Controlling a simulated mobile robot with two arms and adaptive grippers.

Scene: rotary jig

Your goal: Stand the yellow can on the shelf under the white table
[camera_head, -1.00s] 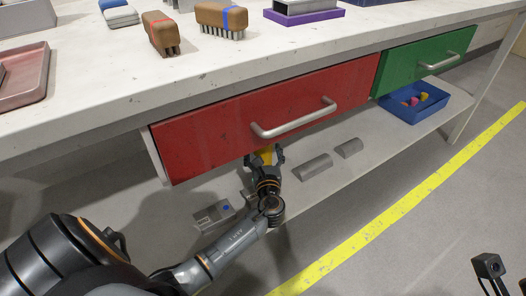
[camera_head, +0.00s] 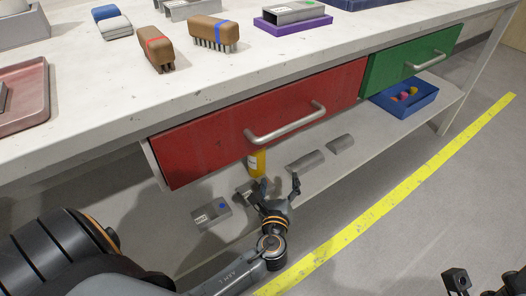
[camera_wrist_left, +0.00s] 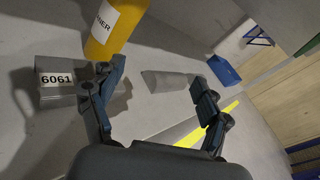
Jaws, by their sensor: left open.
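The yellow can (camera_head: 257,164) stands upright on the grey shelf (camera_head: 375,126) under the white table (camera_head: 100,96). The red drawer hides its top in the head view. In the wrist view the can (camera_wrist_left: 112,30) has a white label and its upper part is cut off. My left gripper (camera_head: 278,187) is open and empty, in front of the can at the shelf's front edge. In the wrist view the can is beyond the left finger, outside the open jaws (camera_wrist_left: 160,88). Part of my right gripper (camera_head: 458,281) shows at the bottom right; its jaws are unclear.
Two grey half-round bars (camera_head: 305,162) and a blue bin (camera_head: 405,101) are to the right. The red drawer (camera_head: 220,130) overhangs the shelf.

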